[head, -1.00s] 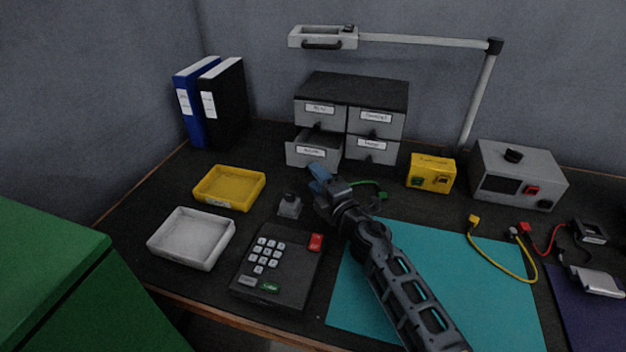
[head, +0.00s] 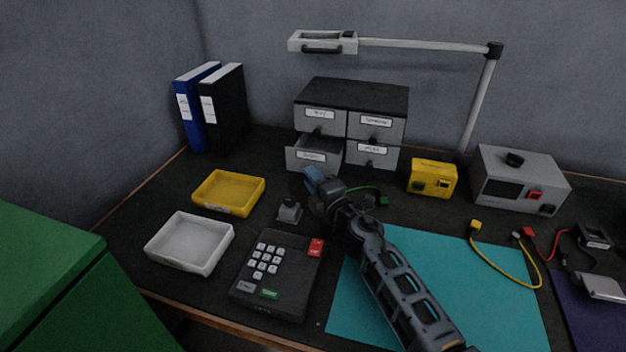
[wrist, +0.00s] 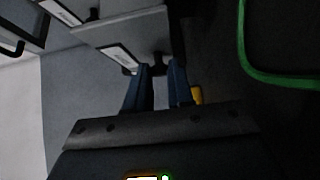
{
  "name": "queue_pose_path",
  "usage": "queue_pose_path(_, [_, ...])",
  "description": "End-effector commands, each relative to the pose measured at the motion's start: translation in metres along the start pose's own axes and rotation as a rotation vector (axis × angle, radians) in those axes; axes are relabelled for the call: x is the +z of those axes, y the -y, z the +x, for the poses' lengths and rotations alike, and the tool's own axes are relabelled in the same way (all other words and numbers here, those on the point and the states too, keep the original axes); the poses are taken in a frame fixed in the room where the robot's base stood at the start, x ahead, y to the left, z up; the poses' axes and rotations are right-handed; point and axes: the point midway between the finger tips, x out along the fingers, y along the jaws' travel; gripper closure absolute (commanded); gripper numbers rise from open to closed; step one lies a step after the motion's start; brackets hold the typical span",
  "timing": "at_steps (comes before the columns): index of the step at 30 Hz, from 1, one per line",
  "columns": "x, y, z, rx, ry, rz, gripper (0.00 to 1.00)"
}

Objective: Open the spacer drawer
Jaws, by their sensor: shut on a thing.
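A grey drawer cabinet (head: 352,91) with a dark top stands at the back of the desk. Its lower left drawer (head: 334,158) is partly pulled out, and the other drawers look closed. The labels are too blurred to read surely. My gripper (head: 312,180) is just in front of the open drawer, low at its front. In the wrist view the blue fingers (wrist: 159,88) are on either side of the dark drawer knob (wrist: 157,66), shut on it. The drawer's inside is mostly hidden.
A yellow tray (head: 203,203) and a white tray (head: 152,257) lie to the left. A small grey block (head: 289,211) and a keypad box (head: 250,285) stand close to my gripper. A green cable (head: 372,194) lies right of it. A lamp arm (head: 425,41) hangs above.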

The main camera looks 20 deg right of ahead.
Motion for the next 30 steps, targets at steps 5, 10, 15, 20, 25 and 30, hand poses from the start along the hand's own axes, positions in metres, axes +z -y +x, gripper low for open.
queue_pose_path(5, [0.0,0.001,0.0,-0.001,0.0,0.0,1.0])
queue_pose_path(10, [0.0,0.001,0.0,-0.001,0.0,0.0,1.0])
queue_pose_path(15, [-0.002,0.0,-0.002,-0.001,0.0,0.0,1.0])
queue_pose_path(20, [-0.015,0.0,-0.014,-0.002,-0.002,0.002,1.0])
queue_pose_path(25, [-0.029,0.0,-0.029,-0.003,-0.001,0.0,1.0])
queue_pose_path(30, [-0.029,0.002,-0.029,-0.002,0.0,0.0,1.0])
